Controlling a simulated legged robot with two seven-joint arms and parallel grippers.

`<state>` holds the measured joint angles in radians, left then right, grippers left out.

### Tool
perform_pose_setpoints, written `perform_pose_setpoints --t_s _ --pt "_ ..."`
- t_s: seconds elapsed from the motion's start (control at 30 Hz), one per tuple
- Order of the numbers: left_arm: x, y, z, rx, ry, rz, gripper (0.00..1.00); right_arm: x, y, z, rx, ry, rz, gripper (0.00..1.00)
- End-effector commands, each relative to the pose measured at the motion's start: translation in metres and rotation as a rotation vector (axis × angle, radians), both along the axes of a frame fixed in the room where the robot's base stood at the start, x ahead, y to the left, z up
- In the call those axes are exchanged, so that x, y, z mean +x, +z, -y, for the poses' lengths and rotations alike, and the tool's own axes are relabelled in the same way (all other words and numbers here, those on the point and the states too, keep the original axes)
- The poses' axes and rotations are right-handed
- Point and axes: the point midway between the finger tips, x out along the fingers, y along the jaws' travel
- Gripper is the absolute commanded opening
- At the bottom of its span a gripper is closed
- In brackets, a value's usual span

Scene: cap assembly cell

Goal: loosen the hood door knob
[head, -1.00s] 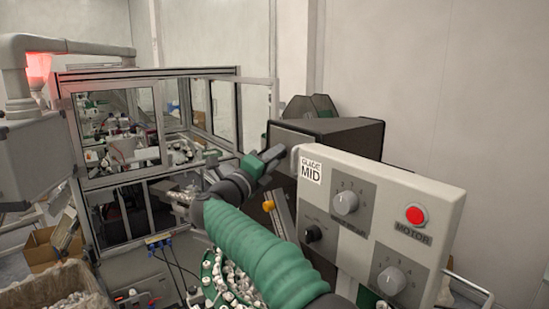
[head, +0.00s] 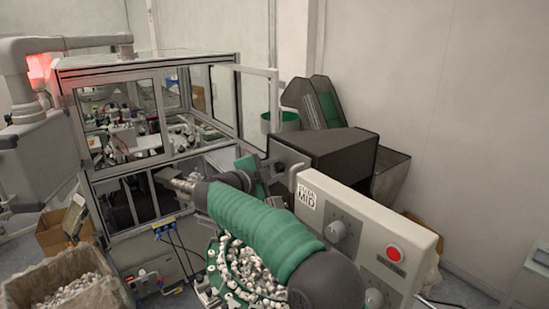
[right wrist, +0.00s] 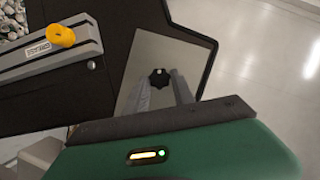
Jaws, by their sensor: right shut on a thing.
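The black lobed hood door knob (right wrist: 159,76) sits on a grey plate (right wrist: 196,52) in the right wrist view. My right gripper (right wrist: 160,86) is shut on it, with one finger on either side. In the head view my right gripper (head: 278,168) is small, beside the dark hood box (head: 315,150); the knob is hidden there. My left gripper is not in view.
A control panel (head: 345,215) with dials and a red button stands close right of my arm. A bowl of white caps (head: 238,268) lies below my arm. A yellow knob (right wrist: 61,35) sits on a grey rail. A glazed machine cell (head: 125,120) stands left.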

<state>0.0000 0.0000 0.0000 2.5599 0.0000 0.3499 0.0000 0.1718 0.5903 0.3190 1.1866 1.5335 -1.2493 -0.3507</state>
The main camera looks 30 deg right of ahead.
Motion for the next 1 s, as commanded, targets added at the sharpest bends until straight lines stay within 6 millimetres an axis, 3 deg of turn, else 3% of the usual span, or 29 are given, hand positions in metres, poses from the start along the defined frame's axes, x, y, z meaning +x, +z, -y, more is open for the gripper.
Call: perform_pose_setpoints --t_s 0.1,0.5,1.0 --pt "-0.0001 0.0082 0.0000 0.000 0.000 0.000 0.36 0.0019 -0.0019 -0.0017 -0.002 0.003 -0.112 0.00" --pt "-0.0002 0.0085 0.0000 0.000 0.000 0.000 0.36 0.0045 -0.0041 -0.0026 -0.027 0.005 -0.443 0.00" --pt "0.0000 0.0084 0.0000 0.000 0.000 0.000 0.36 0.0048 -0.0035 -0.0026 -0.041 0.005 -0.616 0.00"
